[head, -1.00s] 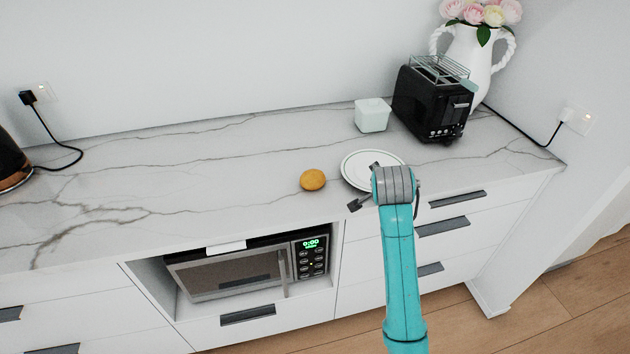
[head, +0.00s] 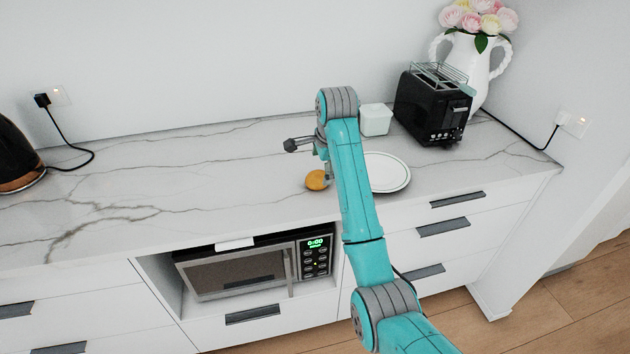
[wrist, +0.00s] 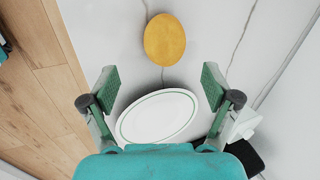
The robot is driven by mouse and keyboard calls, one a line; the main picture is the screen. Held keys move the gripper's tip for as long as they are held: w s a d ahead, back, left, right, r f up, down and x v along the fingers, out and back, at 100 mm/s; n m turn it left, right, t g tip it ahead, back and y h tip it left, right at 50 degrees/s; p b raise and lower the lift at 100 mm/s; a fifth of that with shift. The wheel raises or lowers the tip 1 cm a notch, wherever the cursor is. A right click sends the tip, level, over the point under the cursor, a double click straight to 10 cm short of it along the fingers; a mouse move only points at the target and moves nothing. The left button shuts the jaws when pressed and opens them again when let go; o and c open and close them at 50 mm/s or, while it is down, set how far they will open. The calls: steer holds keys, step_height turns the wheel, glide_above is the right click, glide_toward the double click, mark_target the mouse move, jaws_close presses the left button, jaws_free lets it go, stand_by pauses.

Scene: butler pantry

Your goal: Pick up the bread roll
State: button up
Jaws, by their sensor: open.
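The bread roll (head: 316,180) is a small round golden-orange bun lying on the marble counter, just left of a white plate. My arm hides part of its right side in the head view. In the wrist view the whole bread roll (wrist: 165,40) shows at top centre, above the gap between the fingertips. My gripper (wrist: 162,85) is open and empty, its two green-padded fingers wide apart. It is held over the counter near the roll and does not touch it. In the head view my arm partly hides the gripper.
The white plate (head: 392,172) lies right of the roll, partly behind my arm. A pale square container (head: 375,119), a black toaster (head: 432,108) and a white flower jug (head: 482,60) stand behind it. A microwave (head: 240,272) sits below.

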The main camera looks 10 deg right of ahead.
mark_target(318, 175)
steer(key=shift+w+a+x, duration=0.1)
steer(key=shift+x, duration=1.7)
steer(key=shift+w+a+x, duration=0.15)
steer(key=shift+x, duration=1.7)
steer(key=shift+r, duration=0.1)
steer(key=c, duration=0.8)
